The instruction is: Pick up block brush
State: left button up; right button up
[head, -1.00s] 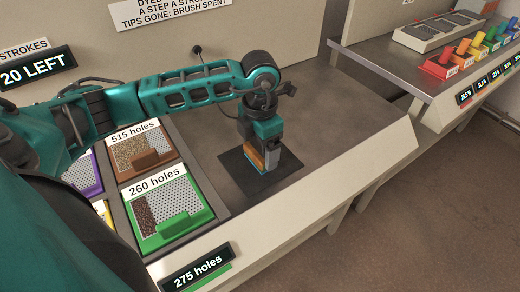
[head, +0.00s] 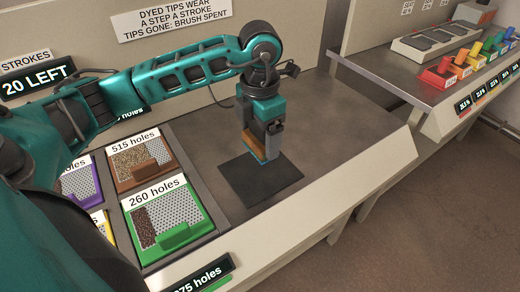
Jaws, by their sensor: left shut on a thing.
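The block brush (head: 257,146) shows as a small orange-brown block with a thin bluish lower edge. It is between the fingers of my left gripper (head: 261,146), which is shut on it and points down. The gripper's fingers and body hide much of the brush. Gripper and brush are above the back part of a dark square mat (head: 260,185) on the grey bench, and the mat is otherwise bare. My right gripper is not in view.
Left of the mat stand framed hole boards, a green one (head: 185,232) and a brown one (head: 155,175) among them. The bench right of the mat is clear. A second bench (head: 400,75) at right holds a grey tray (head: 437,42) and several coloured blocks (head: 438,75).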

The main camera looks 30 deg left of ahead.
pick_arm(q)
notch_tip(320, 180, up, 13)
jog(key=shift+p, duration=0.65)
jog(key=shift+a+f, duration=0.1)
dwell(0.4)
